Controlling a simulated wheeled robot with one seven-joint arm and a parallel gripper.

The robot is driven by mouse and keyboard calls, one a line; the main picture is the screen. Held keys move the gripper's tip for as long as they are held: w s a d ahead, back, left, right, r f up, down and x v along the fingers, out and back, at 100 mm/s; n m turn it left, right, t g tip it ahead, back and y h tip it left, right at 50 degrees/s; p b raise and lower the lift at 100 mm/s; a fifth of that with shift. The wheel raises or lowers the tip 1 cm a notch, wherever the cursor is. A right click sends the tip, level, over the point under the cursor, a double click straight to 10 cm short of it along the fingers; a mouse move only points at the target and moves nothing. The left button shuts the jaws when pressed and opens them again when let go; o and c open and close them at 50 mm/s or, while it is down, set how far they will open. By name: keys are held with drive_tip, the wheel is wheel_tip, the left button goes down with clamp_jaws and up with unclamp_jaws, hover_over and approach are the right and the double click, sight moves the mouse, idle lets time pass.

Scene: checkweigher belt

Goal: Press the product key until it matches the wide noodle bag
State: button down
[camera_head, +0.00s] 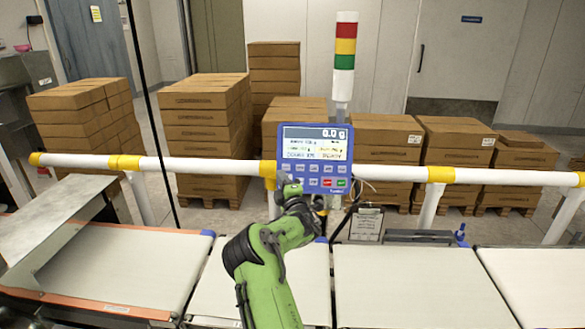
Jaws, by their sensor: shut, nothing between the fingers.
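The blue checkweigher panel (315,158) stands behind the belts. Its screen (315,143) reads 0.0 g on the top line, with smaller text below that is too small to read surely. Rows of small keys (314,175), including a red one and a green one, lie under the screen. I cannot tell which is the product key. My green arm reaches up from the bottom. My gripper (287,184) is at the panel's lower left corner, mostly hidden by the arm's end; I cannot tell whether it touches a key. No noodle bag shows.
White belts (396,285) run across the front, empty. A white rail with yellow joints (439,174) passes behind them. A red, yellow and green light tower (345,47) rises behind the panel. Stacked cartons (207,125) stand at the back.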

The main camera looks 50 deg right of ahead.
sight(286, 167)
drive_tip(key=w+d+f+b, duration=0.2)
drive_tip(key=w+d+b, duration=0.1)
drive_tip(key=w+d, duration=0.2)
drive_tip(key=shift+w+d+f, duration=0.15)
drive_tip(key=shift+d+f, duration=0.1)
drive_tip(key=shift+d, duration=0.6)
idle(1.5)
drive_tip(key=shift+w+d+f+b, duration=0.1)
drive_tip(key=shift+w+d+b, duration=0.2)
drive_tip(key=shift+b, duration=0.3)
drive_tip(key=shift+s+a+b, duration=0.1)
drive_tip(key=shift+a+b, duration=0.05)
drive_tip(key=shift+b, duration=0.2)
drive_tip(key=shift+s+a, duration=0.2)
